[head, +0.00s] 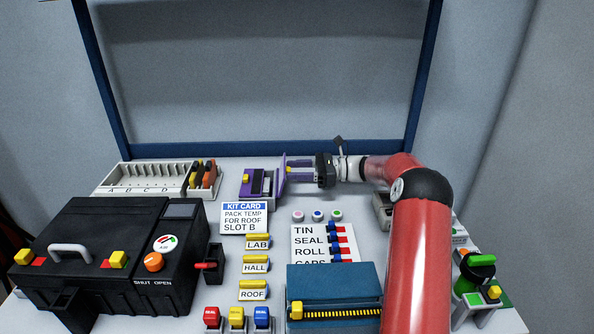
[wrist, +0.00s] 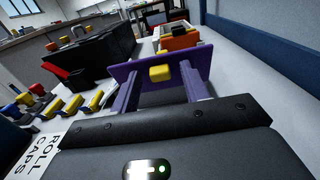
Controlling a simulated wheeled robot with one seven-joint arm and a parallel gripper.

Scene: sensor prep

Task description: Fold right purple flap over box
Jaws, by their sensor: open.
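The purple box (head: 260,184) stands open on the table in the head view, with a yellow tab on its left side and something dark and pale inside. Its right purple flap (head: 281,178) stands roughly upright at the box's right edge. In the wrist view the flap (wrist: 120,73) is a tilted purple panel with a yellow knob (wrist: 160,73). My gripper (head: 291,170) reaches in from the right, level with the flap. Its two purple fingers are open, one on each side of the knob; I cannot tell if they touch the flap.
A white rack (head: 135,188) marked A to D is left of the box. A kit card (head: 244,217) and labelled yellow tabs lie in front. A large black case (head: 90,240) is at the left, a blue box (head: 330,283) at the front. A blue-framed panel (head: 265,146) closes off the back.

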